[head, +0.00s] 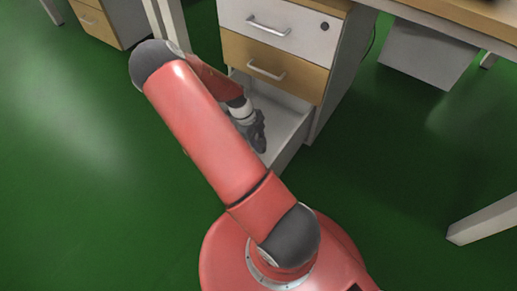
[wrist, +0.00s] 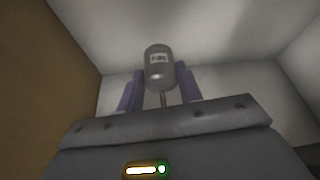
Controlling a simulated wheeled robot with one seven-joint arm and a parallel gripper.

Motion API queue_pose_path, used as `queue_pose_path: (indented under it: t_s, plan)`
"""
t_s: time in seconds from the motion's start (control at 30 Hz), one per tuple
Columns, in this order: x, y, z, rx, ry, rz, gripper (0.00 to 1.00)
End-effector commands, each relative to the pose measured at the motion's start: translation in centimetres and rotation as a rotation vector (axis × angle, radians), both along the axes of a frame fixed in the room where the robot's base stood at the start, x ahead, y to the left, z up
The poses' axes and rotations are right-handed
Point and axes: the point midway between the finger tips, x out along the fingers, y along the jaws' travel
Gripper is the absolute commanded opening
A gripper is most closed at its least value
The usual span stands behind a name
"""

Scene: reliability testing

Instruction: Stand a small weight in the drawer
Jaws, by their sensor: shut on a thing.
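A small grey cylindrical weight with a pale label (wrist: 159,68) is between the two fingers of my gripper (wrist: 160,84) in the wrist view. My gripper is shut on it. In the head view my gripper (head: 257,138) reaches down into the open bottom drawer (head: 289,158) of a cabinet. The weight cannot be made out there, as my arm and gripper cover it. Pale drawer surfaces (wrist: 85,30) surround the weight in the wrist view. I cannot tell whether the weight touches the drawer floor.
The cabinet's white top drawer (head: 290,32) and wooden middle drawer (head: 265,58) are closed above the open one. A desk leg (head: 485,222) stands at the right. Another cabinet (head: 97,22) is at the back left. The green floor (head: 400,210) has free room.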

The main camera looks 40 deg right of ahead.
Motion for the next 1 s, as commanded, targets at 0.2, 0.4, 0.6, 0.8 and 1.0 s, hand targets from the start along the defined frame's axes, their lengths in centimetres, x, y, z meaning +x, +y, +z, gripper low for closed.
queue_pose_path:
  t_s: [0.2,0.4,0.6,0.8,1.0]
  plan:
    - [0.0,0.0,-1.5,0.0,0.001,0.0,0.0]
    - [-0.1,-0.1,-4.4,0.0,0.002,0.0,0.0]
    - [0.0,0.0,-4.7,-0.001,0.0,0.0,0.0]
    - [0.0,0.0,-5.1,0.0,0.0,0.0,0.0]
    - [0.0,0.0,-5.0,0.0,0.0,0.001,0.57]
